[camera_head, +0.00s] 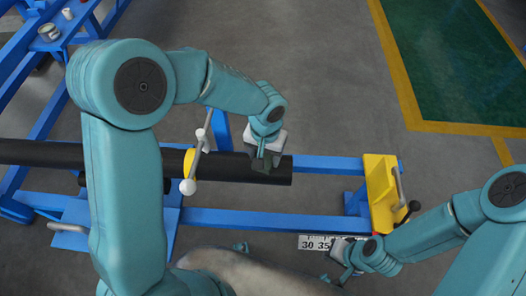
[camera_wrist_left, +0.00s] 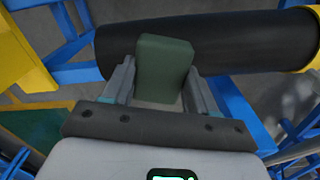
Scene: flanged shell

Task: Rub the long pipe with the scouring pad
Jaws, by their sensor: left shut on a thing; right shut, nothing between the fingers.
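The long pipe (camera_head: 225,167) is dark and lies level across a blue frame, and its right end is in view. In the left wrist view the pipe (camera_wrist_left: 240,42) runs across the top. My left gripper (camera_head: 265,162) is over the pipe near that end. It is shut on the scouring pad (camera_wrist_left: 163,68), a dark green block between its fingers. The pad overlaps the pipe in the wrist view; I cannot tell whether they touch. My right gripper (camera_head: 338,279) is shut and empty at the lower middle, apart from the pipe.
A yellow clamp (camera_head: 190,162) with a white-knobbed handle (camera_head: 196,160) sits on the pipe left of my left gripper. A yellow bracket (camera_head: 380,185) with a black-knobbed lever stands right of the pipe end. A numbered scale (camera_head: 318,242) lies near my right gripper. Cans (camera_head: 48,32) stand upper left.

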